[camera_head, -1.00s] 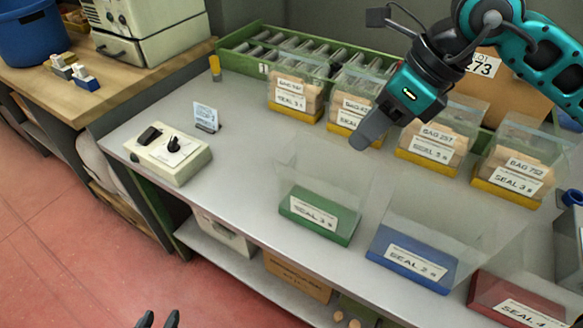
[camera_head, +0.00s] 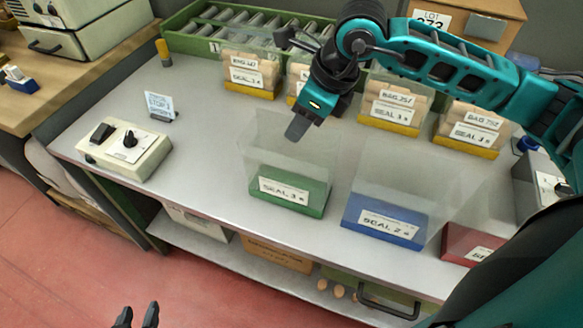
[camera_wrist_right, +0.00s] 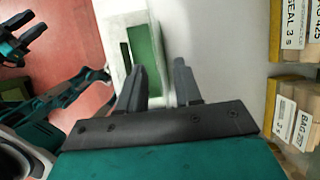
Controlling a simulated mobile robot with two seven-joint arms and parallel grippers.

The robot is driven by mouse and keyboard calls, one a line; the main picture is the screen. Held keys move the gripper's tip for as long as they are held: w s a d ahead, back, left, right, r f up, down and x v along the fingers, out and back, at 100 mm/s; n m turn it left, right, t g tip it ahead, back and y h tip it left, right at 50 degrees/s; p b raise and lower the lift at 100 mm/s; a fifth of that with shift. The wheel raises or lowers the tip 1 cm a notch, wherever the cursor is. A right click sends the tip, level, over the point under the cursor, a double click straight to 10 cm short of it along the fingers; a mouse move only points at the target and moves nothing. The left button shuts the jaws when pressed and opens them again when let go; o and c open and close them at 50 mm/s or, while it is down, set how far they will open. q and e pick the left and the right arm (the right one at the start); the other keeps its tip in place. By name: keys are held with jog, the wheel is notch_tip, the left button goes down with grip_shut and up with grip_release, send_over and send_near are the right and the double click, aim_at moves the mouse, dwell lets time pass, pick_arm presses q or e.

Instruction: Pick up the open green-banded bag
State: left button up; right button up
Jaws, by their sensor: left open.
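The green-banded bag (camera_head: 288,188) stands upright on the grey table, its clear walls rising and its top open. A label on its green band reads SEAL and a number. My right gripper (camera_head: 298,128) hangs above and just behind the bag's top, pointing down. In the right wrist view its two fingers (camera_wrist_right: 160,82) are apart with nothing between them, and the green band (camera_wrist_right: 146,48) shows beyond them. My left gripper (camera_head: 138,314) is low at the bottom edge, in front of the table, open and empty.
A blue-banded bag (camera_head: 383,218) and a red-banded bag (camera_head: 466,243) stand to the right. Several yellow-banded bags of corks (camera_head: 389,108) stand behind. A sealing device (camera_head: 125,148) and a small sign (camera_head: 160,106) are at left. The table between is clear.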

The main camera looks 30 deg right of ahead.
jog(key=shift+x, duration=1.05)
jog(key=shift+f+b, duration=0.25)
jog(key=shift+b, duration=0.2)
grip_shut()
dwell(0.4)
